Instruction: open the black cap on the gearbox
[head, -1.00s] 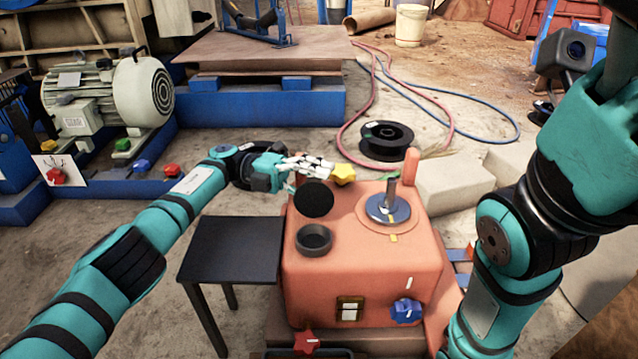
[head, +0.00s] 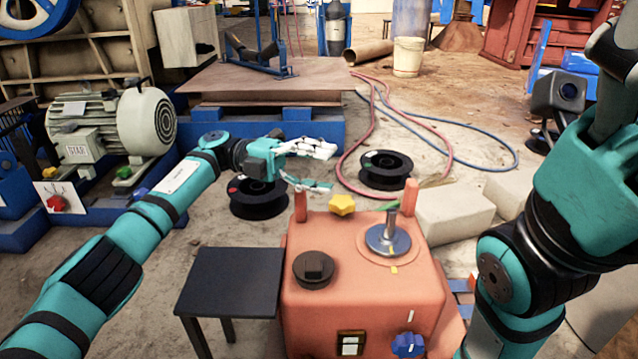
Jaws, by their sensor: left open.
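A yellow star knob (head: 342,204), an orange post (head: 301,207) and a metal shaft (head: 390,232) stand on the gearbox. A small black table (head: 230,282) is at its left. Black spools (head: 385,170) lie on the floor behind. A blue knob (head: 408,345) is on the front.

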